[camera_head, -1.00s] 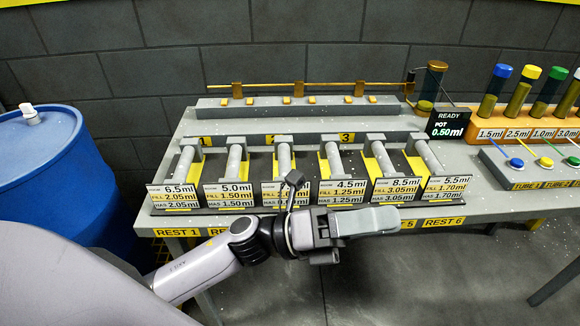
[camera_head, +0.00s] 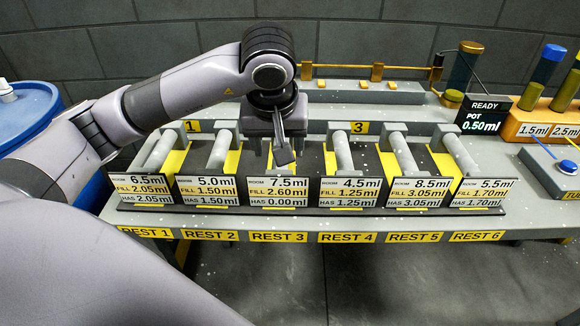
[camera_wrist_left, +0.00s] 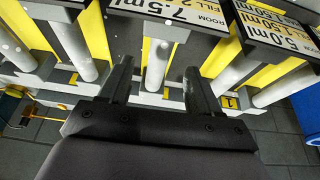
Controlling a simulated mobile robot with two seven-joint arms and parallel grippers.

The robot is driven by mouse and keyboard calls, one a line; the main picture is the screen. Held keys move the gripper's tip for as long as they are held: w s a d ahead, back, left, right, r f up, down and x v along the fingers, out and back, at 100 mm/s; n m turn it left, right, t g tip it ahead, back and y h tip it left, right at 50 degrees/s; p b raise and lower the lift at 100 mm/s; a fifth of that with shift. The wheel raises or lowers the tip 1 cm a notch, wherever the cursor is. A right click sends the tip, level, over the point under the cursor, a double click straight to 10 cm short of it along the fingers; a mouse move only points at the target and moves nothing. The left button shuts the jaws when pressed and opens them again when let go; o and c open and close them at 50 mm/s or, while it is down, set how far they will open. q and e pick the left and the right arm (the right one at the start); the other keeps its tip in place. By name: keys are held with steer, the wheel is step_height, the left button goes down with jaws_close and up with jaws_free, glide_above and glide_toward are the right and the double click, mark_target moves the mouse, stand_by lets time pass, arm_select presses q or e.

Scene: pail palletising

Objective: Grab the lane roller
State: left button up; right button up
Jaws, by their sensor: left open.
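Grey lane rollers lie in a row of rests on the table; the lane 2 roller (camera_head: 219,152) and the lane 4 roller (camera_head: 343,152) show on either side of my left gripper (camera_head: 277,152). The gripper points down over lane 3, behind the 7.5ml sign (camera_head: 288,192), and hides most of that lane's roller in the head view. In the left wrist view the left gripper (camera_wrist_left: 157,68) is open, with the lane 3 roller (camera_wrist_left: 157,62) between its fingers as seen there. No grip shows, and the height gap is hard to judge. My right gripper is not in view.
Neighbouring rollers and the row of signs stand close on both sides. A brass rail (camera_head: 340,71) runs behind the lanes. The READY pot display (camera_head: 484,114) and tube rack (camera_head: 535,128) are at the right. A blue barrel (camera_head: 25,115) stands at the left.

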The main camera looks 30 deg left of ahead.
arm_select(q)
steer(key=shift+w+a+f, duration=0.2)
steer(key=shift+a+f, duration=0.05)
steer(key=shift+f, duration=0.05)
steer(key=shift+w+a+f, duration=0.1)
steer(key=shift+w+f, duration=0.1)
steer(key=shift+f, duration=0.05)
steer(key=shift+w+a+x, duration=0.1)
steer(key=shift+w+x, duration=0.15)
steer(key=shift+x, duration=1.3)
steer(key=shift+w+a+x, duration=0.1)
steer(key=shift+w+x, duration=0.1)
steer(key=shift+x, duration=1.35)
steer(key=shift+r, duration=0.25)
jaws_close()
